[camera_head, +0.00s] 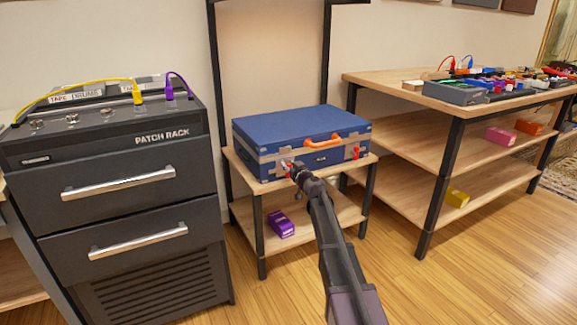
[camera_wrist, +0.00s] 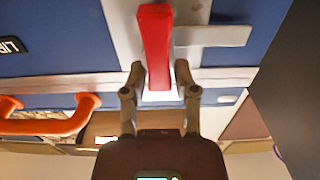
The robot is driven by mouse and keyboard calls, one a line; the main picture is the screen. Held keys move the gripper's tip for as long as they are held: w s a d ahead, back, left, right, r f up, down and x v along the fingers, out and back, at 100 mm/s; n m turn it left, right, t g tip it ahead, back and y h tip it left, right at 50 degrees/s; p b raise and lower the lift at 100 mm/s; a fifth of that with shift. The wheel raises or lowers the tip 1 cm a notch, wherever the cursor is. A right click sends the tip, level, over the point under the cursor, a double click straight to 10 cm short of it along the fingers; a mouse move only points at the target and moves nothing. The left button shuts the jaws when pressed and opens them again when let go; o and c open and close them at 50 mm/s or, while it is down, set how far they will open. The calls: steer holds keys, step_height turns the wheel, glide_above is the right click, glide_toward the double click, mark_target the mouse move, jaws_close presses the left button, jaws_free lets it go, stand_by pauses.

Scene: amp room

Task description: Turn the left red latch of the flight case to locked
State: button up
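The blue flight case (camera_head: 300,125) lies closed on a small wooden stand, with an orange handle (camera_head: 337,141) on its front. Its left red latch (camera_head: 284,162) is partly hidden behind my gripper (camera_head: 292,168). In the wrist view the red latch (camera_wrist: 154,45) is a long lever, upright in the picture on a grey metal plate. My gripper (camera_wrist: 160,72) is open, with one finger on each side of the latch's lower end and small gaps visible. The right red latch (camera_head: 356,151) shows on the other side of the handle.
A dark patch rack (camera_head: 110,160) with cables stands left of the stand (camera_head: 257,215). A purple box (camera_head: 281,224) sits on the stand's lower shelf. A wooden workbench (camera_head: 400,82) with gear stands right. Open floor (camera_head: 400,290) lies in front.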

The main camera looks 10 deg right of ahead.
jaws_close()
steer(key=shift+m, duration=0.3)
steer(key=m, duration=0.3)
steer(key=shift+w+d, duration=0.2)
steer(key=shift+d, duration=0.2)
steer(key=m, duration=0.3)
steer(key=d+m, duration=0.1)
steer(key=shift+w+f+m+b, duration=0.15)
steer(key=shift+f+m+b, duration=0.15)
steer(key=shift+f+b, duration=0.05)
steer(key=m, duration=0.3)
steer(key=f+m+b, duration=0.1)
steer(key=m, duration=0.1)
steer(key=shift+w+d, duration=0.1)
steer(key=shift+d, duration=0.15)
steer(key=m, duration=0.2)
steer(key=f+m+b, duration=0.1)
steer(key=m, duration=0.1)
steer(key=shift+d+m, duration=0.1)
steer(key=shift+m, duration=0.3)
